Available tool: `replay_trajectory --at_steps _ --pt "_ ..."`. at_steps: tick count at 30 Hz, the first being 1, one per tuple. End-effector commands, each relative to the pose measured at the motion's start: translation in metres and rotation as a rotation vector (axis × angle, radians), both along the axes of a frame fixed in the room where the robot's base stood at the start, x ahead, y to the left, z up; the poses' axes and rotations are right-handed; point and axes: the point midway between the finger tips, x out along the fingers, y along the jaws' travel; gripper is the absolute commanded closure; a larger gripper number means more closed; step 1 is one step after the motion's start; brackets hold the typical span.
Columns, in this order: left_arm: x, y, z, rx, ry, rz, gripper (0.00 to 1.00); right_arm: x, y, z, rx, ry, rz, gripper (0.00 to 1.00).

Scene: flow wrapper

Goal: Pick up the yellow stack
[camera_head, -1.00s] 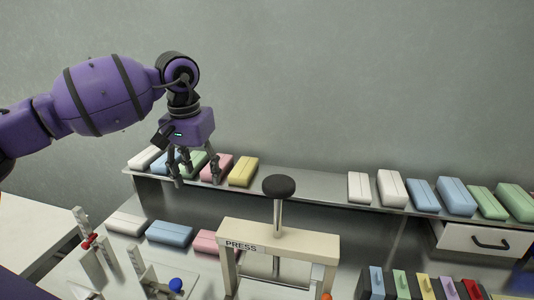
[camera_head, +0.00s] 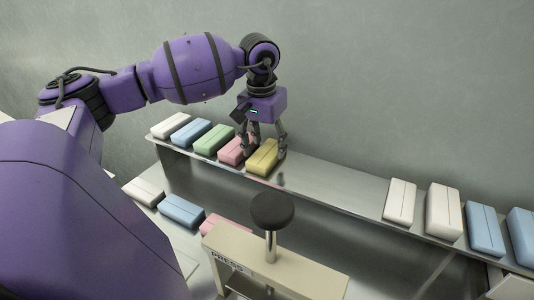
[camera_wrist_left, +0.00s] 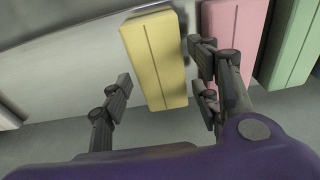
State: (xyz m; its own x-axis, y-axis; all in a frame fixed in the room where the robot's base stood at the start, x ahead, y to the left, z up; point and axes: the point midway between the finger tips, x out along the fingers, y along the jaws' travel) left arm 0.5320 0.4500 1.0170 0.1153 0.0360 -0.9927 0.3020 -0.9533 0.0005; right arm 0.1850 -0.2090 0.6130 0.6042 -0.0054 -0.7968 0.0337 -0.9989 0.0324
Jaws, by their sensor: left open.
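The yellow stack (camera_head: 263,158) lies on the raised metal shelf, at the right end of a row of coloured stacks. It also shows in the left wrist view (camera_wrist_left: 154,60). My left gripper (camera_head: 265,150) is over it, pointing down. In the left wrist view my left gripper (camera_wrist_left: 160,100) is open, with the yellow stack between the line of its fingers, nearer the right-hand fingers. Those fingers are by the gap between the yellow and pink stacks. Whether any finger touches the yellow stack I cannot tell. My right gripper is not in view.
A pink stack (camera_head: 233,150) sits close beside the yellow one, then green (camera_head: 213,139), blue (camera_head: 190,132) and white stacks. A press with a black knob (camera_head: 272,210) stands in front.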

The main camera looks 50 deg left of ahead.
Motion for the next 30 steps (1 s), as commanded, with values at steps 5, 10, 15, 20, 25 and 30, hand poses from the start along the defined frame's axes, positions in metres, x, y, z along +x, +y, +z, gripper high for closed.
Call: replay_trajectory --at_steps 5,10,15,20,25,30 --pt "0.002 0.001 -0.019 0.000 0.000 0.001 0.44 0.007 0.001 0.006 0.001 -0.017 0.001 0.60" --pt "0.003 0.001 -0.022 0.001 -0.001 0.000 0.44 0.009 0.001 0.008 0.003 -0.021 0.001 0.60" --pt "0.003 0.001 -0.022 0.001 -0.001 0.000 0.54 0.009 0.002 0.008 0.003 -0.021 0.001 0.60" --pt "0.003 0.001 -0.022 0.001 -0.001 0.000 0.69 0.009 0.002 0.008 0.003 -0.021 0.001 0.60" --pt "0.003 0.001 -0.022 0.001 -0.001 0.000 0.69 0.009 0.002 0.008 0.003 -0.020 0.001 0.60" --pt "0.003 0.002 -0.014 0.003 -0.002 0.000 0.69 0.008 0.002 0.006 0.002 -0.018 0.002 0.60"
